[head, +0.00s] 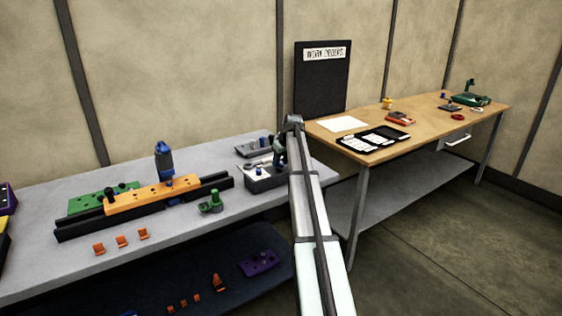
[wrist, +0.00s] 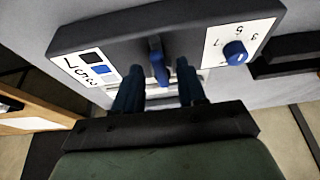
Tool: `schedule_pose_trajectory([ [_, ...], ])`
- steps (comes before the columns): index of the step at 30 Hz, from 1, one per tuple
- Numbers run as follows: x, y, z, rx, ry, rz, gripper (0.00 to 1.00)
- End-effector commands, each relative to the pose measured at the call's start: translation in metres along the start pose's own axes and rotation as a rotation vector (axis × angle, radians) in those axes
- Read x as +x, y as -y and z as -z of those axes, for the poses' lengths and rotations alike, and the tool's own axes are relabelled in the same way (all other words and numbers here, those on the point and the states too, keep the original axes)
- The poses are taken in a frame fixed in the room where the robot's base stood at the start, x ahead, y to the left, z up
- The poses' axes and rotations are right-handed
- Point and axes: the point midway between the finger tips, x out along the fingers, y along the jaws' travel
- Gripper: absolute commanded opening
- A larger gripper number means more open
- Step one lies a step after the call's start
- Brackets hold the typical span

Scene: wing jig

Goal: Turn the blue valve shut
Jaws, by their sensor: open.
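A dark grey box (head: 262,184) stands on the grey bench under my gripper (head: 280,156). In the wrist view, the dark box (wrist: 110,37) fills the top of the picture. My gripper (wrist: 160,74) is open, with one dark blue finger on each side of the handle. Gaps show between handle and fingers; I cannot tell any contact in depth. A round blue knob (wrist: 236,53) sits on a white numbered dial at the right.
A white card (wrist: 90,68) with coloured squares is at the box's left. On the grey bench (head: 258,212) are an orange block (head: 150,196), a blue tool (head: 163,158) and a green part (head: 211,203). A wooden table (head: 420,128) stands to the right.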

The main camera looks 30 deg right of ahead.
Motion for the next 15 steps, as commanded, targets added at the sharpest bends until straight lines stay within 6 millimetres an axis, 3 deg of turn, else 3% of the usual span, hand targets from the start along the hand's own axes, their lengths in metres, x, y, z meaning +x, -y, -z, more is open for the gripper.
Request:
schedule_pose_trajectory([
  [6,-0.0001,0.0001,0.0001,0.000,0.000,0.000,0.39],
  [15,-0.0003,0.0000,0.0000,0.000,0.000,0.000,0.11],
])
